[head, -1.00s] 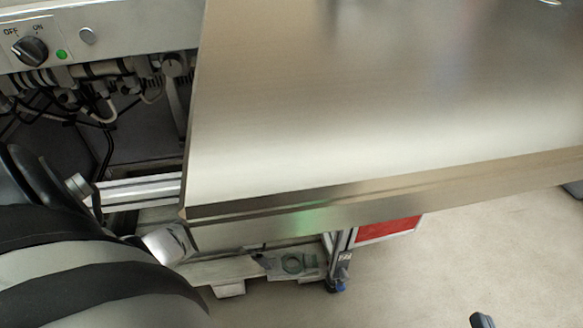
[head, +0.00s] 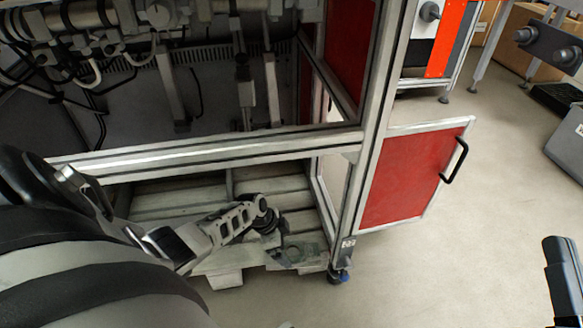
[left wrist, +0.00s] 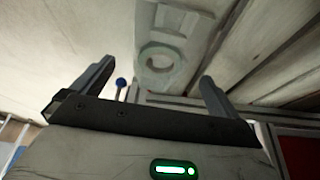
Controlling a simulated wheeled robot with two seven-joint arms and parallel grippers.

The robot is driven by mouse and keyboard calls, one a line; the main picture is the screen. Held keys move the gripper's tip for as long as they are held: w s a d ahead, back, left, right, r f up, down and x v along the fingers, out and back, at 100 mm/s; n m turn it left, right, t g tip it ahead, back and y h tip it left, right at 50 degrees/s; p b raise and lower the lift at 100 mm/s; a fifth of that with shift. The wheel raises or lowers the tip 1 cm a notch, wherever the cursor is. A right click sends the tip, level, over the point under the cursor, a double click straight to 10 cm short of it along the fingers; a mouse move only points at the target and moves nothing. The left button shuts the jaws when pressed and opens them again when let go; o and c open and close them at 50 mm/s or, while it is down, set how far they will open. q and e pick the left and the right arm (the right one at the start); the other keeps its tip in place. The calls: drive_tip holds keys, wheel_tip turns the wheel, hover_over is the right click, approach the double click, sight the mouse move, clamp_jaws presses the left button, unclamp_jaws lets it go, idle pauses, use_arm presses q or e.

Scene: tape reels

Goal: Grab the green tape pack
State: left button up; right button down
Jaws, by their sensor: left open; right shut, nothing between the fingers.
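A grey-green pack with a round ring, which looks like the green tape pack (head: 297,254), lies on the wooden pallet low in the frame. In the left wrist view the pack (left wrist: 163,62) shows ahead, between the finger directions. My left gripper (head: 270,226) is just above and left of the pack in the head view. Its two black fingers stand wide apart in the left wrist view (left wrist: 155,80), with nothing between them. My right gripper (head: 561,262) shows only partly as a dark shape at the right edge, away from the pack; it is shut and empty.
A metal rail (head: 200,152) crosses above the pallet (head: 222,280). A frame post (head: 375,110) with a blue-footed leg stands just right of the pack. A red door panel (head: 408,180) stands open to the right. The floor (head: 470,260) at lower right is clear.

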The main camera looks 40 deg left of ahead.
sight(291, 251)
use_arm(q)
drive_tip(key=b+x, duration=0.3)
drive_tip(key=x, duration=0.1)
drive_tip(key=shift+w+f, duration=0.1)
drive_tip(key=shift+f, duration=0.15)
use_arm(e)
drive_tip(key=r+n+y, duration=0.2)
drive_tip(key=s+r+n+y, duration=0.1)
drive_tip(key=n+y, duration=0.1)
drive_tip(key=n, duration=0.1)
drive_tip(key=s+r+n+t+y, duration=0.1)
drive_tip(key=r+n, duration=0.1)
drive_tip(key=shift+r+n+y, duration=0.3)
drive_tip(key=shift+n+y, duration=0.1)
use_arm(q)
drive_tip(key=shift+c, duration=0.3)
drive_tip(key=c, duration=1.1)
use_arm(e)
drive_tip(key=shift+w, duration=0.1)
